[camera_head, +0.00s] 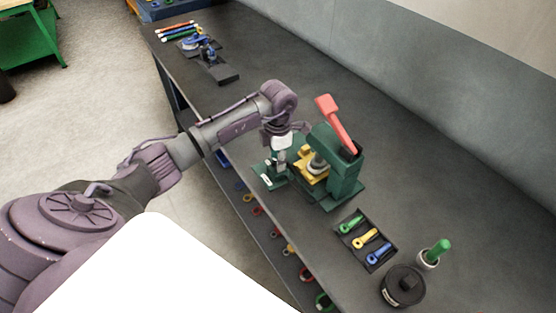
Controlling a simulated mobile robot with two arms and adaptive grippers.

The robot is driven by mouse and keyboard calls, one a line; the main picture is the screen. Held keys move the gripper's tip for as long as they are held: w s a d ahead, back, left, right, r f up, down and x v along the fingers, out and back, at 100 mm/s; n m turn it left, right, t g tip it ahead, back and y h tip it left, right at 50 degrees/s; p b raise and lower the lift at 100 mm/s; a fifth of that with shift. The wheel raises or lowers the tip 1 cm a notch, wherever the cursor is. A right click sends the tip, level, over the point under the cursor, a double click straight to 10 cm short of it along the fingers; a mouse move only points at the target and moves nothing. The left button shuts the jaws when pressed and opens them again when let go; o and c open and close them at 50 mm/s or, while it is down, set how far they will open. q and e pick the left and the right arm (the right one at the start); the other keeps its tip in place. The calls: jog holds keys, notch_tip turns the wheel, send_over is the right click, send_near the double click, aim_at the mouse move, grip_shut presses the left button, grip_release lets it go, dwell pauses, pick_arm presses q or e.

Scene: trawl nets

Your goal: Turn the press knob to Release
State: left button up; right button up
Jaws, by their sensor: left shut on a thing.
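The green press (343,180) stands on the dark workbench, with its red lever (336,120) raised and tilted. A yellow block (314,180) with a grey round part sits in the press. My left gripper (281,158) points down at the press's near left side, over a small green block with a white label (267,181). It is shut on what appears to be the press knob, which the fingers mostly hide. The knob's setting and the label's words are too small to read. My right gripper is out of view.
A black tray (349,214) with green, yellow and blue pieces lies right of the press. The bench behind the press is clear up to the wall.

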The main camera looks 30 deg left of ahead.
pick_arm(q)
jog(key=n+b, duration=0.1)
jog(key=n, duration=0.2)
jog(key=shift+a+n, duration=0.1)
jog(key=shift+n, duration=0.3)
jog(key=n+b, duration=0.1)
jog(key=n, duration=0.2)
jog(key=shift+n, duration=0.3)
jog(key=n, duration=0.3)
jog(key=shift+n, duration=0.3)
jog(key=shift+r+n+b, duration=0.1)
jog(key=shift+n+b, duration=0.3)
jog(key=shift+n, duration=1.2)
jog(key=o, duration=1.2)
jog(key=shift+c, duration=0.2)
notch_tip(320, 180, up, 12)
